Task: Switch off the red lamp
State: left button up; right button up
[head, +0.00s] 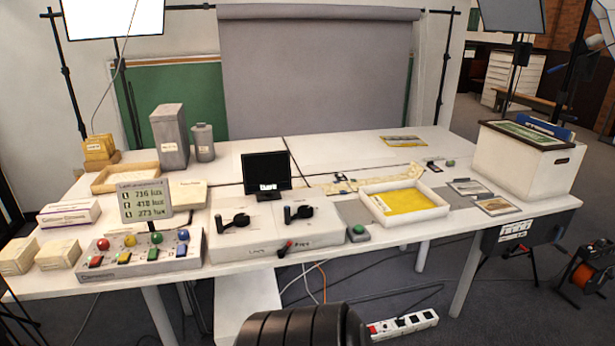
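The red lamp (103,244) is a small dome at the left end of a row of coloured domes on a white control box (140,268) at the front left of the table. Yellow (130,240), green (156,238) and blue (183,235) domes stand to its right. A red rocker switch (96,261) sits in front of the red lamp, and other coloured switches line up beside it. I cannot tell whether the red lamp is lit. Neither gripper is in view.
A display with numbers (146,201) stands behind the control box. Small cartons (58,254) lie to its left. A white box with black knobs (262,246) stands to its right. A yellow-lined tray (405,202) and large archival box (527,160) are further right.

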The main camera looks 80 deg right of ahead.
aim_at(96, 259)
jog(key=z, duration=2.7)
jog(key=i+l+z, duration=0.65)
jog(key=i+z, duration=0.15)
jog(key=i+l+z, duration=0.1)
jog(key=i+z, duration=0.3)
jog(key=i, duration=0.15)
